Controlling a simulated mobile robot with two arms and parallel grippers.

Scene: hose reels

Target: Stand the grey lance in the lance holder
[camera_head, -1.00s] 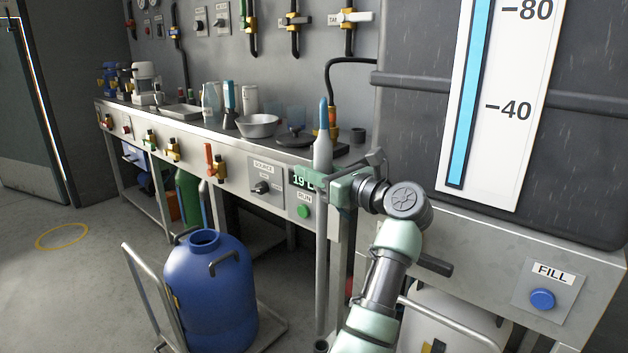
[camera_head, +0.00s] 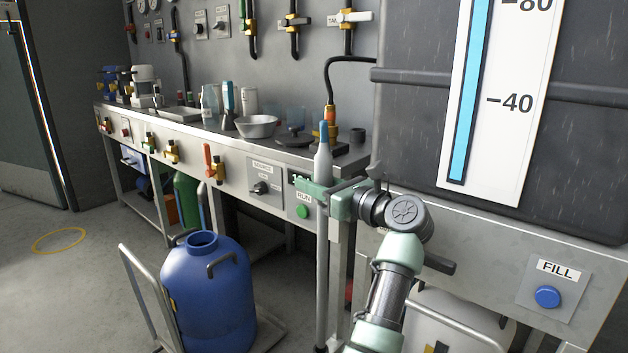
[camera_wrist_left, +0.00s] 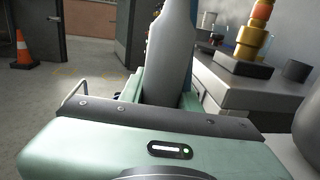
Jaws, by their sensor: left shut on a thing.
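My left gripper (camera_head: 322,198) is shut on the grey lance (camera_head: 322,166), just in front of the bench's right end. The lance is upright, with a blue tip on top and a long thin shaft running down. Its lower end reaches a small dark piece (camera_head: 320,348) near the bottom edge, perhaps the lance holder; I cannot tell how far the end is inside it. In the left wrist view the lance's thick grey upper part (camera_wrist_left: 171,60) stands between the jaws; its top is cut off. My right gripper is not in view.
A blue drum (camera_head: 208,290) on a trolley stands to the left. The bench (camera_head: 225,150) behind holds a metal bowl (camera_head: 257,126), bottles and valves. A large dark tank (camera_head: 420,120) with a gauge and a FILL button (camera_head: 547,297) is at right. Floor at far left is clear.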

